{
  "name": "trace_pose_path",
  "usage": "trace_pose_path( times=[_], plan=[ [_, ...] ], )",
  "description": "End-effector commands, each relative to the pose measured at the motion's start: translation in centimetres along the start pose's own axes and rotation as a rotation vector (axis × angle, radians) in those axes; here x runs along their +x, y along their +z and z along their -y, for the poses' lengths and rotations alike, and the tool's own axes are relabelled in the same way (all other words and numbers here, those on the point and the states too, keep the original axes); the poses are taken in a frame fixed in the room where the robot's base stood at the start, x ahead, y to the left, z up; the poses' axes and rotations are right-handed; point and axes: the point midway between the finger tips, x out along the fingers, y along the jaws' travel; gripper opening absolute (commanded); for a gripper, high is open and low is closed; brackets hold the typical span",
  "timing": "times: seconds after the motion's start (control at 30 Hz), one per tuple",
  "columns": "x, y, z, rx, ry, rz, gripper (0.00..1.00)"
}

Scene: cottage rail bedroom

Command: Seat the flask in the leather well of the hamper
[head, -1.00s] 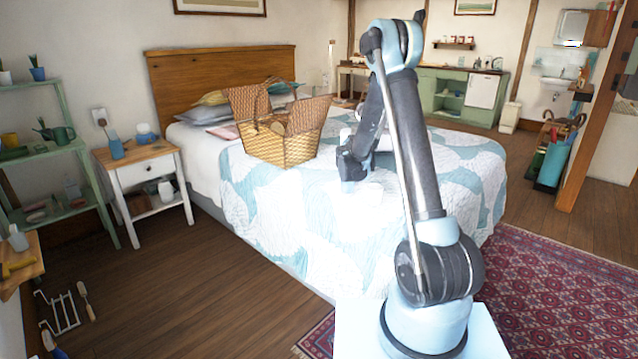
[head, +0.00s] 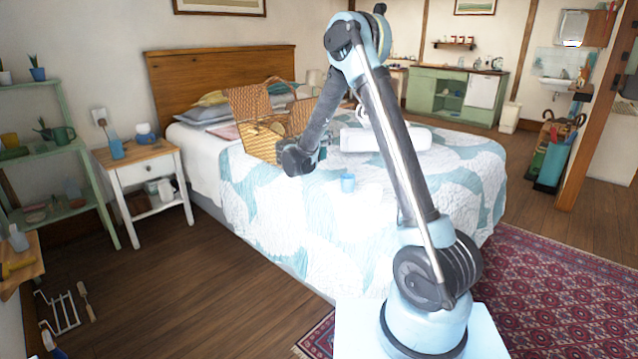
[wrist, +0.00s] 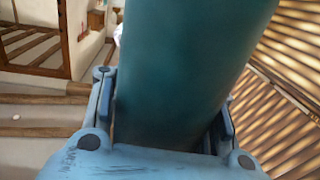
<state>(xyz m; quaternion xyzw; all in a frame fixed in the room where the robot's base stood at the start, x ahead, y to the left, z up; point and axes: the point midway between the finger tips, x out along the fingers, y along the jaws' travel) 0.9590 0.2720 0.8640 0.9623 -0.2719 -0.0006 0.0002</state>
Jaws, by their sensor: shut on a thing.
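The wicker hamper (head: 262,142) stands on the bed with its lids raised. My gripper (wrist: 165,128) is shut on a dark teal cylinder, the flask (wrist: 188,68), which fills the middle of the wrist view. Slatted wicker of the hamper (wrist: 285,90) shows close on the right of that view. In the head view my gripper (head: 300,158) is at the hamper's front right side and covers part of it. The flask is mostly hidden by my arm there. The leather well is not visible in either view.
A white rolled or boxy object (head: 385,139) lies behind my arm. The front of the bed quilt (head: 290,225) is clear. A white nightstand (head: 150,172) stands left of the bed.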

Motion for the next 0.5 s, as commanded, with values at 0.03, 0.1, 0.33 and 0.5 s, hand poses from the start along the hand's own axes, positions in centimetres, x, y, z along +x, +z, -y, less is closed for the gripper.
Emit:
trace_pose_path(
  times=[0.03,0.1,0.33,0.5],
  plan=[
    [0.0,0.0,0.0,0.0,0.0,-0.001,0.0],
    [0.0,0.0,0.0,0.0,-0.001,-0.001,0.0],
    [0.1,1.7,0.0,0.0,-0.001,0.0,0.0],
    [0.1,4.3,0.0,0.0,-0.001,-0.001,0.0]
  ],
)
